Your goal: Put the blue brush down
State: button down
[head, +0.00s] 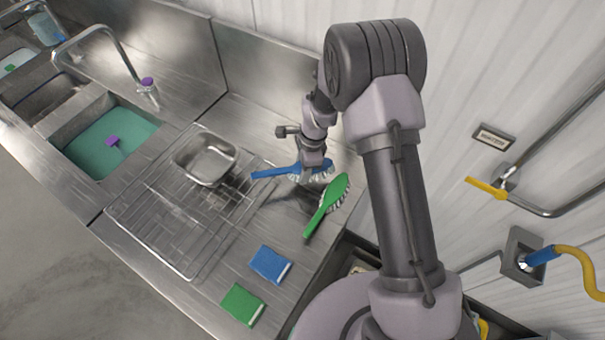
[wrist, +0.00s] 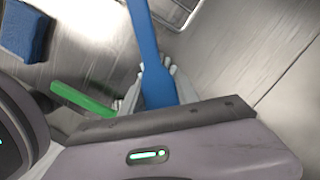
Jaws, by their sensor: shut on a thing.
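The blue brush (head: 268,173) has a straight handle pointing left and pale bristles on its head. My gripper (head: 311,166) is shut on it and holds it over the steel counter, with its head at the right. I cannot tell whether the bristles touch the counter. In the wrist view the blue brush (wrist: 152,56) runs up from the gripper (wrist: 165,112), and the gripper body hides its lower end.
A green brush (head: 325,207) lies just right of the blue one. A wire rack (head: 150,222) with a metal pan (head: 204,157) stands left. A blue sponge (head: 270,264) and green sponge (head: 242,304) lie in front. Bare counter (head: 250,225) shows between rack and green brush.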

notch_tip(320, 180, down, 3)
jog(key=shift+r, duration=0.1)
jog(key=shift+f+b, duration=0.65)
jog(key=shift+b, duration=0.1)
jog(key=c, duration=0.9)
grip_release()
jog(key=shift+s, duration=0.1)
